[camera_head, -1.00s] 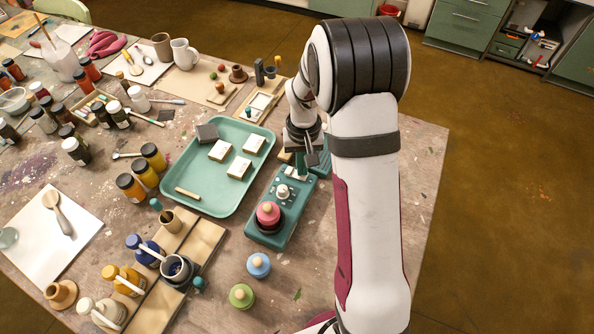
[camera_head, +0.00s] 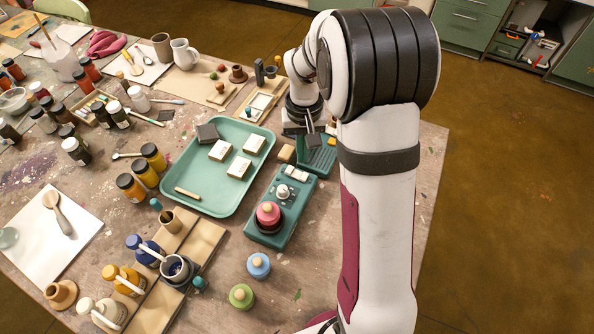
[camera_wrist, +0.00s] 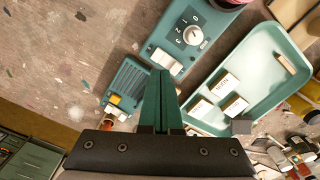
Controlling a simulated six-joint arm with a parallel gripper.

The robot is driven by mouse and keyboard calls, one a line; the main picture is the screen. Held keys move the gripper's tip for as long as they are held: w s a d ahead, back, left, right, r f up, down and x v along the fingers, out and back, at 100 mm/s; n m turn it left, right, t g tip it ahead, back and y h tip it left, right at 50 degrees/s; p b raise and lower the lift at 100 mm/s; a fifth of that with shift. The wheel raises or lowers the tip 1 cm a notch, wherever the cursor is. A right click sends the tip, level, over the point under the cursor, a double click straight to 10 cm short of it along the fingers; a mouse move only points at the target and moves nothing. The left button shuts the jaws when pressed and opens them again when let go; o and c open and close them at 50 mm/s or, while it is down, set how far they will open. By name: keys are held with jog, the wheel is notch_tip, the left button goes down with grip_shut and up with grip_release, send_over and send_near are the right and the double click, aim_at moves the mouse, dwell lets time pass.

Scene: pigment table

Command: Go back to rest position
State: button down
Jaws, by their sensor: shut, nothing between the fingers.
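My gripper (camera_head: 311,126) is above the far right part of the table, over the green ribbed piece (camera_head: 318,158) beside the teal device (camera_head: 279,214). In the wrist view my gripper (camera_wrist: 158,100) has its green fingers together with nothing between them. The wrist view shows the device's dial (camera_wrist: 193,35) and white switch (camera_wrist: 166,60) just beyond the fingers. My arm hides part of the table's right side.
A teal tray (camera_head: 177,188) holds several pale labelled blocks and a dark block. A pink-lidded pot (camera_head: 268,213) sits on the device. Blue (camera_head: 258,265) and green (camera_head: 241,296) lidded pots stand in front. Jars and bottles crowd the left.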

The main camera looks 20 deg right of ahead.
jog(key=shift+r, duration=0.45)
jog(key=s+a+r+m, duration=0.1)
jog(key=s+a+r, duration=0.2)
jog(key=s, duration=0.5)
jog(key=s+a+r+y, duration=0.1)
jog(key=s+a+r, duration=0.2)
jog(key=s, duration=0.6)
jog(key=s+a+r+m, duration=0.1)
jog(key=s+a+r, duration=0.2)
jog(key=s, duration=0.6)
jog(key=shift+a+m+y, duration=0.3)
jog(key=shift+a+y, duration=0.1)
jog(key=shift+a, duration=0.45)
jog(key=shift+s, duration=0.1)
